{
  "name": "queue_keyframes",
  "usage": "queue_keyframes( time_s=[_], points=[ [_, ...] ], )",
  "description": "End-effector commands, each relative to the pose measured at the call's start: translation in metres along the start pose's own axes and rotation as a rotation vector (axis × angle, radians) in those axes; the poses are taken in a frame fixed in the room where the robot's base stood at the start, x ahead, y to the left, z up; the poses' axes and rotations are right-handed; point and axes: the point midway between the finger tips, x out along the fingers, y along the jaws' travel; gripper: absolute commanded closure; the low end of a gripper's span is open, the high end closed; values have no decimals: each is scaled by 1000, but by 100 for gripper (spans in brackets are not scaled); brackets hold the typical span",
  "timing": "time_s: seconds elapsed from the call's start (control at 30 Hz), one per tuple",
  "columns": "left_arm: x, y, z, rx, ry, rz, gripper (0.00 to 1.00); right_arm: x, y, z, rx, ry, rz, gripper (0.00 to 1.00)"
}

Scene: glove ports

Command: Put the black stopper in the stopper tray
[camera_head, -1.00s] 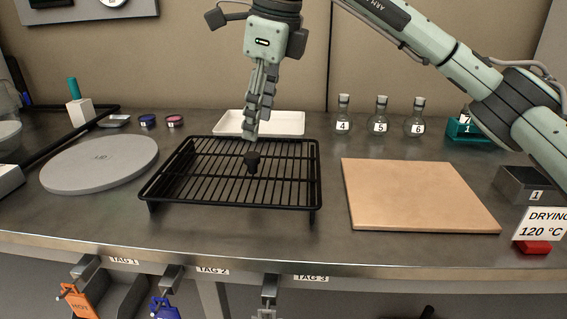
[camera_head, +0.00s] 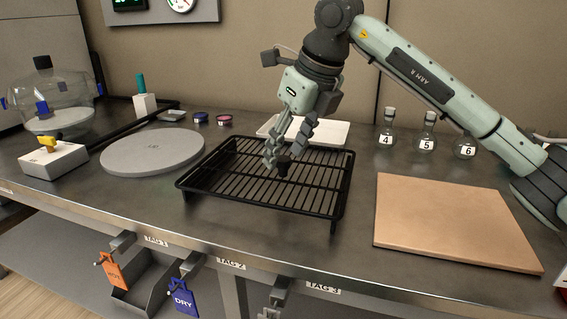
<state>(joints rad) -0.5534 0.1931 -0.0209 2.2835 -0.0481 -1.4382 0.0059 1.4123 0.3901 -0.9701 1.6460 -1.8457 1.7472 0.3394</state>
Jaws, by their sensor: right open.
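The black stopper (camera_head: 284,168) is on the black wire rack (camera_head: 190,184), near the rack's middle. My right gripper (camera_head: 283,158) is open, its fingers pointing down at the stopper. One finger is just left of the stopper and the other is above and behind its right side; I cannot tell whether either touches it. A shallow white tray (camera_head: 335,132) lies behind the rack, partly hidden by the gripper and the rack. No label on it can be read, so I cannot tell if it is the stopper tray. My left gripper is not in view.
A round grey plate (camera_head: 152,151) lies left of the rack and a tan board (camera_head: 450,222) lies right of it. Labelled flasks (camera_head: 425,143) stand behind the board. A glass bell jar (camera_head: 50,95) stands at the back left. The counter in front of the rack is clear.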

Motion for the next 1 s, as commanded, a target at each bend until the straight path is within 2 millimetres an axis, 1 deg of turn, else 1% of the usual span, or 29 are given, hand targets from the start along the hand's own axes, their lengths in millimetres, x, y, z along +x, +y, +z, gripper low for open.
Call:
queue_keyframes(
  time_s=[0.03, 0.1, 0.17, 0.37, 0.4, 0.6, 0.7, 0.77, 0.8, 1.0],
  points=[
    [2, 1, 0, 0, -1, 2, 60, 9, 0, 0, 1, 4, 2, 50],
    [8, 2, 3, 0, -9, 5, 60, 19, 0, 0, 1, 2, 2, 50],
    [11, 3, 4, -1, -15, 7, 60, 25, 0, 0, 1, 1, 1, 50],
    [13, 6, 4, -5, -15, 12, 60, 28, 0, 0, 0, 0, 0, 50],
    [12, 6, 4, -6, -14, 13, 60, 28, 0, 0, 0, 0, 0, 52],
    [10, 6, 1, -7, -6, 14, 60, 27, 0, 0, 0, 0, 0, 77],
    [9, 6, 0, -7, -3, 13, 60, 27, 0, 0, 0, 0, 0, 87],
    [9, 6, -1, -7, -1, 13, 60, 27, 0, 0, 0, 0, 0, 87],
    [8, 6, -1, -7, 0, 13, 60, 27, 0, 0, 0, 0, 0, 90],
    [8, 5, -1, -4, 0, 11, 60, 27, 0, 0, 0, 0, 0, 90]
  ],
)
